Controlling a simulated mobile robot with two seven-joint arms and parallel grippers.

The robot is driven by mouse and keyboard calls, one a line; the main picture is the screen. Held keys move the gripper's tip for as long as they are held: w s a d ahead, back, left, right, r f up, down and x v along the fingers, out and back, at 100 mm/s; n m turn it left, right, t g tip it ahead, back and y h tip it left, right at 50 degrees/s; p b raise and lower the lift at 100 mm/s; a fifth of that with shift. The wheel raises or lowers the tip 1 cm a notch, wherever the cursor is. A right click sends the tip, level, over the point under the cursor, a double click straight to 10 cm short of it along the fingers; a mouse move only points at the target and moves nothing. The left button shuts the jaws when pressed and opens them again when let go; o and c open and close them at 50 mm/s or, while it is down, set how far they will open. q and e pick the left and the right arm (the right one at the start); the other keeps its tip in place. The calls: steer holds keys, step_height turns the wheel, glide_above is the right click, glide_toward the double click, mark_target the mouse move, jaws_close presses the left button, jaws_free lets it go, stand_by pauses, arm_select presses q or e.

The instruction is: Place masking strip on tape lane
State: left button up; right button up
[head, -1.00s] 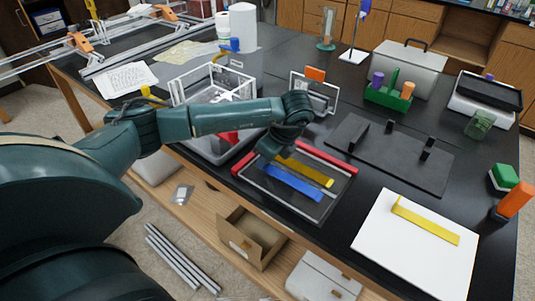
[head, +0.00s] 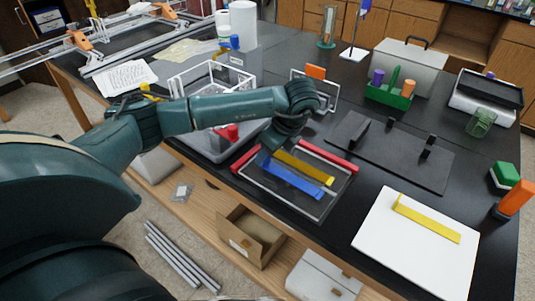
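A blue strip (head: 293,181) and a yellow strip (head: 306,168) lie side by side over a dark tray (head: 318,211). Another yellow strip (head: 427,219) lies on a white board (head: 410,265) at the lower right. I cannot tell which of these is the masking strip or the tape lane. My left gripper (head: 266,157) points down at the far left end of the blue and yellow strips. Its fingertips are partly hidden and overlap the blue strip's end, so any grip is unclear. My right gripper is out of view.
A black plate with upright posts (head: 400,155) lies behind the board. A green caddy (head: 389,96) stands farther back.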

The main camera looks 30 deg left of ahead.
mark_target(280, 172)
arm_select(q)
steer(key=v, duration=1)
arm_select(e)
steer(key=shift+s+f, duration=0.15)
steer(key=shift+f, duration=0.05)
arm_select(q)
steer(key=shift+f, duration=0.1)
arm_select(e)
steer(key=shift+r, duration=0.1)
